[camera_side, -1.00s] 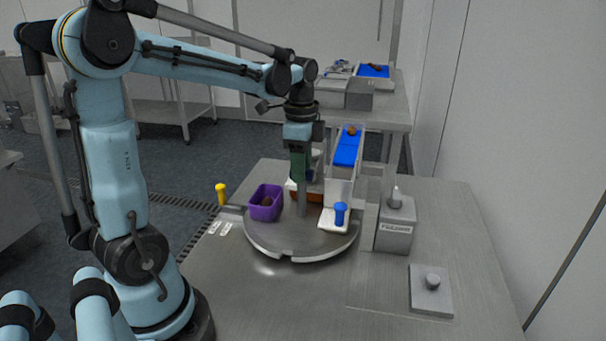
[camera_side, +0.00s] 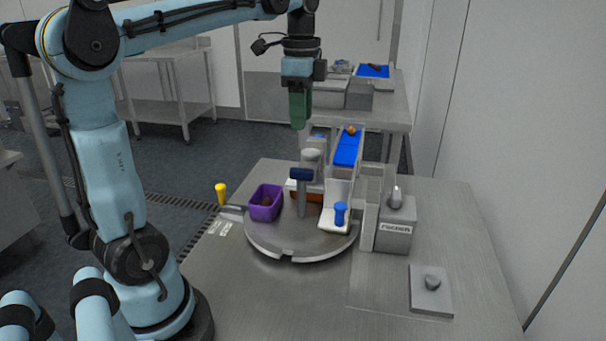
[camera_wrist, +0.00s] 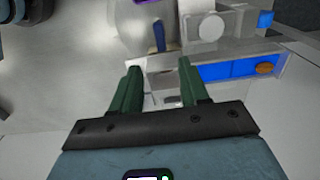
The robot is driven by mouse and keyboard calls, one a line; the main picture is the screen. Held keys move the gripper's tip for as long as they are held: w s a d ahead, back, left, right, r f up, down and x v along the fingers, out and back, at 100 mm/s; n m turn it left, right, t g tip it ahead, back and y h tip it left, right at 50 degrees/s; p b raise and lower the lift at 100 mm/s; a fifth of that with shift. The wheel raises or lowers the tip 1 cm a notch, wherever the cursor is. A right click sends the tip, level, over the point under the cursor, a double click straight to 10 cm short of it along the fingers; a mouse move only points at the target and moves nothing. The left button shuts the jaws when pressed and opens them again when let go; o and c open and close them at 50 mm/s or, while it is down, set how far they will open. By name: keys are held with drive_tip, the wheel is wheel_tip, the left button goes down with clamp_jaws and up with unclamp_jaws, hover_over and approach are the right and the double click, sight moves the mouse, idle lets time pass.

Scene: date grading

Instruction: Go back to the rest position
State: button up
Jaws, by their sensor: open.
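My gripper (camera_side: 299,122) hangs high above the round metal turntable (camera_side: 292,247), pointing down with its green fingers. In the wrist view my gripper (camera_wrist: 156,75) shows two green fingers spread apart with nothing between them. The handle also shows in the wrist view (camera_wrist: 159,37), beyond the fingertips.
A purple bin (camera_side: 265,203) with a brown date inside sits on the turntable. A blue belt (camera_side: 346,150) carries a date (camera_side: 351,130) at its far end. A grey box (camera_side: 396,224) stands to the right.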

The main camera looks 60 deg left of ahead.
idle(0.3)
drive_tip(key=s+d+f+n+t, duration=0.5)
drive_tip(key=d+f+n+t, duration=0.2)
drive_tip(key=d+f, duration=0.5)
drive_tip(key=shift+s+d+f+n, duration=0.2)
drive_tip(key=shift+d+n, duration=0.4)
drive_tip(key=shift+n, duration=0.4)
